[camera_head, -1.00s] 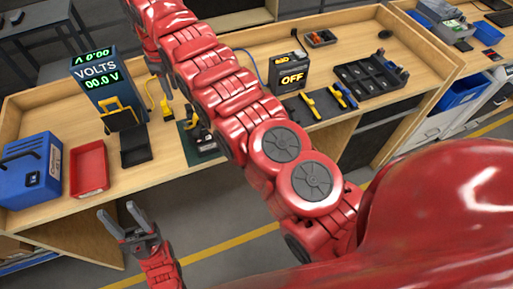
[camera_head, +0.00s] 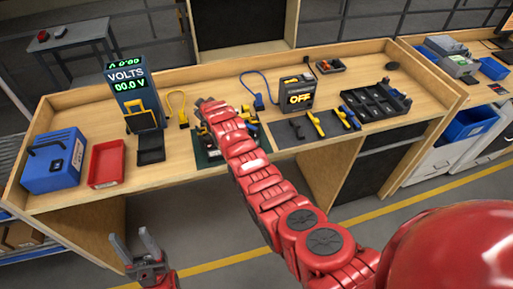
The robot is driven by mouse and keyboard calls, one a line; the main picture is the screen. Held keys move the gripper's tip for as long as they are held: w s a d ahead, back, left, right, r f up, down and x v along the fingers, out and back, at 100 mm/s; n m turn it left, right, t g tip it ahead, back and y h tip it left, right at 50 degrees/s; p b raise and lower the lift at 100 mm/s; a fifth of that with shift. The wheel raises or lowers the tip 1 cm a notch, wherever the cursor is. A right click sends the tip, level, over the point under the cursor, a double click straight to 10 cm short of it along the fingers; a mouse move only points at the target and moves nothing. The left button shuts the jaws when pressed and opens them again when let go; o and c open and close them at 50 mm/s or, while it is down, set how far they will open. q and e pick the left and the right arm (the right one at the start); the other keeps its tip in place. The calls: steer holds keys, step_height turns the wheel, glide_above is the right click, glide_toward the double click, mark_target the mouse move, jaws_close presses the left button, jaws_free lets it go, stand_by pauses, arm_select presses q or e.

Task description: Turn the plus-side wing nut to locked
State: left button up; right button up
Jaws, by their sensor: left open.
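The wing nut cannot be made out. My right arm covers much of the green mat (camera_head: 204,158) and the small dark and yellow parts on it, in the middle of the bench. My right arm reaches in from the lower right, and its far end is over the mat. The right gripper's fingers cannot be made out. My left gripper (camera_head: 137,246) is open and empty, low in front of the bench, its grey fingers pointing up. A meter (camera_head: 128,88) reading "VOLTS 00.0 V" stands left of the mat.
A blue case (camera_head: 55,163) and a red tray (camera_head: 106,163) stand at the bench's left. A black box (camera_head: 300,92) showing "OFF" stands right of my arm, behind a dark mat with yellow, black and blue tools. A black organizer (camera_head: 375,102) lies farther right.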

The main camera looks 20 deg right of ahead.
steer(key=s+d+t, duration=0.1)
steer(key=d+m+t, duration=0.1)
steer(key=t, duration=0.1)
steer(key=s+d+m+t, duration=0.1)
steer(key=d+t, duration=0.1)
steer(key=shift+s+r, duration=0.3)
steer(key=shift+r, duration=0.1)
steer(key=s+d+r+m+t+b, duration=0.1)
steer(key=s+t, duration=0.3)
steer(key=s, duration=0.5)
steer(key=s+d+r+m+t+b, duration=0.1)
steer(key=s+d+r+t, duration=0.2)
steer(key=s, duration=0.6)
steer(key=s+d+r+m+t+b, duration=0.1)
steer(key=s+d+t, duration=0.3)
steer(key=s, duration=0.5)
steer(key=shift+r+m+t+h, duration=0.3)
steer(key=shift+r, duration=0.55)
